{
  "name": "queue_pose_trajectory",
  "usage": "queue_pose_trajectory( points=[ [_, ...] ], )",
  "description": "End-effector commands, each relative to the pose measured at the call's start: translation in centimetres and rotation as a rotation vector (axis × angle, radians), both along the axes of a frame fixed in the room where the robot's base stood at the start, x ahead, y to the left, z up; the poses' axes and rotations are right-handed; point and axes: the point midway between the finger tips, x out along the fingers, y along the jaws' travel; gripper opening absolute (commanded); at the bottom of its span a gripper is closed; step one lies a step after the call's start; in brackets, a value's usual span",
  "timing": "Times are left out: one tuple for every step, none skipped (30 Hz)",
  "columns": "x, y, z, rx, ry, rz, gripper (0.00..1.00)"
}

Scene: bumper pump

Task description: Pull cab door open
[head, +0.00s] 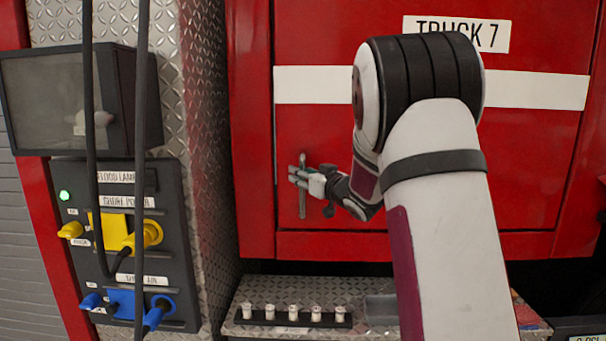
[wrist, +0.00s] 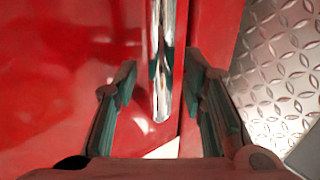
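The cab door (head: 330,120) is a red panel with a white stripe and a "TRUCK 7" label, and it sits flush in its red frame. Its handle (head: 302,200) is a vertical metal bar near the door's left edge. In the wrist view the shiny handle (wrist: 162,60) stands between my two fingers, with its rounded lower end showing. My gripper (head: 297,177) is at the handle, with its fingers on either side of the bar. The wrist view of my gripper (wrist: 161,75) shows the fingers spread, with gaps on both sides of the handle.
Left of the door is a diamond-plate column (head: 205,120), also visible in the wrist view (wrist: 275,70). A control panel (head: 120,240) with yellow and blue plugs and hanging cables stands at the left. A step (head: 250,328) with several small white items lies below the door.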

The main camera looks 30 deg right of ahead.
Motion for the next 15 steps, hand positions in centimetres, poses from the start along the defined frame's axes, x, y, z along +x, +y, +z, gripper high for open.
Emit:
queue_pose_trajectory(
  points=[
    [0.42,0.05,-0.03,0.0,0.0,0.001,0.38],
    [0.58,0.05,-0.04,0.0,0.001,0.001,0.38],
    [0.74,0.04,-0.03,0.0,0.0,0.001,0.38],
    [0.84,0.04,-0.02,0.0,0.0,0.0,0.38],
    [0.9,0.03,-0.01,0.0,0.0,0.0,0.38],
    [0.96,0.02,0.01,0.0,0.0,0.0,0.38],
    [0.98,0.01,0.01,0.0,0.0,0.0,0.38],
    [0.98,0.01,0.01,0.0,0.0,0.0,0.38],
    [0.98,0.0,0.01,0.0,0.0,-0.001,0.38],
    [0.97,0.0,0.01,0.0,0.0,-0.001,0.38],
    [0.97,0.0,0.01,0.0,0.0,-0.001,0.38],
    [0.96,0.0,0.0,0.0,0.0,-0.001,0.38],
    [0.96,0.0,0.0,0.0,0.0,-0.001,0.36],
    [0.96,0.0,0.0,0.0,0.0,-0.001,0.29],
    [0.95,0.0,0.0,0.0,0.0,-0.001,0.2]
  ],
)
